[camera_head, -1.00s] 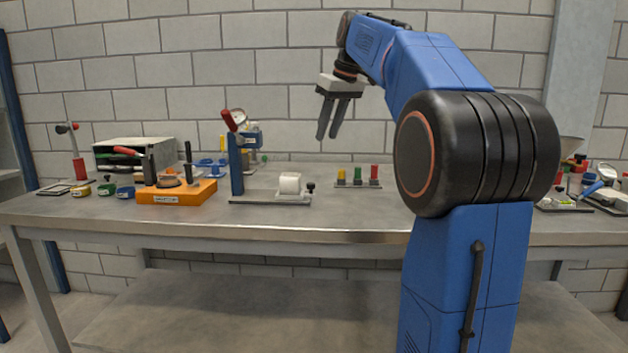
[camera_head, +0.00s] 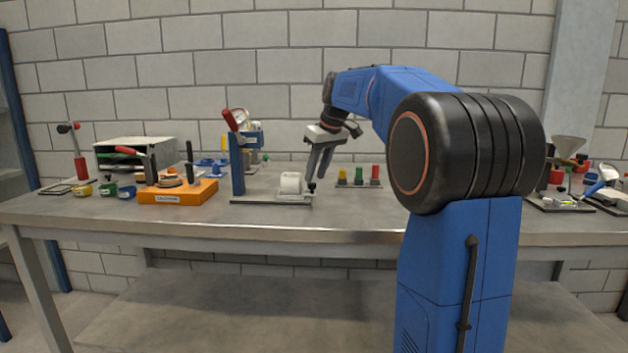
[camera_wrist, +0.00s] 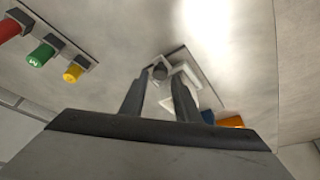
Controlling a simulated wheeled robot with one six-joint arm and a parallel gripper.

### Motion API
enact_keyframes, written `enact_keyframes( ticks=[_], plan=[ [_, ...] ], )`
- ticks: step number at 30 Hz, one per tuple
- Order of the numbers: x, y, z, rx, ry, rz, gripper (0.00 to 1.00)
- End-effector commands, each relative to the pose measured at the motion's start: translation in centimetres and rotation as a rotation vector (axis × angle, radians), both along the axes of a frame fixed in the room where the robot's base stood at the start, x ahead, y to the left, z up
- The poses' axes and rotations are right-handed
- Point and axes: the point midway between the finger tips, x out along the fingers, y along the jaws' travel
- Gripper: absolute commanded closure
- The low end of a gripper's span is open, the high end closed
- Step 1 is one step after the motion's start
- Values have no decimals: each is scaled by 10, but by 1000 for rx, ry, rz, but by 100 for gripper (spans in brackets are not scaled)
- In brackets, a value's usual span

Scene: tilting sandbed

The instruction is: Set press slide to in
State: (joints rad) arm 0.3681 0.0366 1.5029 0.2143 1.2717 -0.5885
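The press has a blue column (camera_head: 237,165) with a red lever (camera_head: 230,120) and a grey base (camera_head: 262,200). Its slide carries a white cylinder (camera_head: 290,183) and sits out to the right of the column, with a black knob (camera_head: 311,187) at its right end. My gripper (camera_head: 318,175) points down at the knob, with its fingertips close above or beside it. In the wrist view the fingers (camera_wrist: 159,98) are apart, and the dark knob (camera_wrist: 160,72) shows between their tips. I cannot tell whether they touch it. The white slide part (camera_wrist: 187,76) is partly hidden by a finger.
A block with yellow, green and red buttons (camera_head: 358,184) stands right of the press. An orange caution box (camera_head: 178,198) stands left of it. More fixtures fill the left and right ends of the bench. The bench front (camera_head: 330,215) is clear.

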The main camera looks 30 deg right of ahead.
Motion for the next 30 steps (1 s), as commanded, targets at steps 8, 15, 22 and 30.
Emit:
enact_keyframes(
  ticks=[8,15,22,30],
  plan=[
    [10,2,-24,0,-1,0,71],
    [11,2,-27,-1,-1,0,71],
    [11,2,-27,-1,-1,0,100],
    [17,11,-27,0,0,3,100]
  ],
)
